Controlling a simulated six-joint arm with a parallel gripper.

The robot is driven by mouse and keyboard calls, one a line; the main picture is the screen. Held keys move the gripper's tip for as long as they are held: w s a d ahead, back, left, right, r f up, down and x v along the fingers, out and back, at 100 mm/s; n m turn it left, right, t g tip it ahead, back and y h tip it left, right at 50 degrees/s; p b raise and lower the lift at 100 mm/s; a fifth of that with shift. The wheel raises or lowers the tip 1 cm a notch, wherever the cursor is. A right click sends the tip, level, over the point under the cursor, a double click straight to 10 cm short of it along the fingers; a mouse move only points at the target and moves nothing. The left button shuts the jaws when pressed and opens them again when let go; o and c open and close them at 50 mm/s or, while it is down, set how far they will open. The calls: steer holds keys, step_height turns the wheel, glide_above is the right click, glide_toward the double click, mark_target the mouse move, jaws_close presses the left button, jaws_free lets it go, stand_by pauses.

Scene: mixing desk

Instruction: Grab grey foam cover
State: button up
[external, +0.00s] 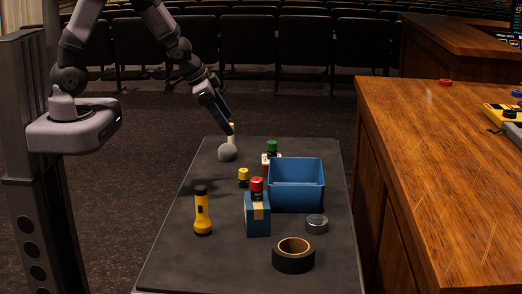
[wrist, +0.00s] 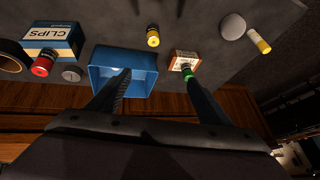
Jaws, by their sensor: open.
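The grey foam cover (external: 227,152) is a round grey ball on the dark table near its far left end. It also shows in the wrist view (wrist: 232,26) at the upper right, beside a white and yellow cylinder (wrist: 259,41). My gripper (external: 229,131) appears just above the cover in the external view, with its fingers partly merged with the dark background. In the wrist view my gripper (wrist: 156,75) has its two fingers spread wide with nothing held. The cover lies beyond and to the right of the fingers there, apart from both.
A blue bin (external: 296,208) stands at centre right. Near it are a blue clips box (external: 256,224) with a red-capped item on it, a small box with a green-capped item (external: 272,147), a yellow-capped item (external: 243,177), a flashlight (external: 202,212) and a tape roll (external: 293,264).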

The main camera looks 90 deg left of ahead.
mark_target(225, 152)
steer(key=s+a+f+t+b, duration=0.1)
steer(key=a+f+t+b, duration=0.1)
steer(key=a+f, duration=0.3)
steer(key=s+a+f+t+b, duration=0.1)
steer(key=a+f+t+b, duration=0.1)
steer(key=a+f+b, duration=0.3)
steer(key=s+a+f+t+b, duration=0.2)
steer(key=a+f, duration=0.4)
steer(key=a, duration=0.6)
steer(key=shift+f+t+y+b, duration=0.2)
steer(key=shift+t+y+b, duration=0.25)
steer(key=shift+b, duration=0.25)
steer(key=s+f+t+b, duration=0.1)
steer(key=s, duration=0.1)
steer(key=s+f+t+b, duration=0.1)
steer(key=s, duration=0.1)
steer(key=s+f+t+b, duration=0.1)
steer(key=s, duration=0.1)
steer(key=shift+s+a+f+n+h, duration=0.3)
steer(key=shift+s+a+h, duration=0.05)
steer(key=shift+s, duration=0.05)
steer(key=shift+s+d+t, duration=0.1)
steer(key=shift+s+t, duration=0.25)
steer(key=shift+s, duration=0.25)
steer(key=shift+x, duration=3.7)
steer(key=shift+c, duration=0.6)
steer(key=c, duration=1)
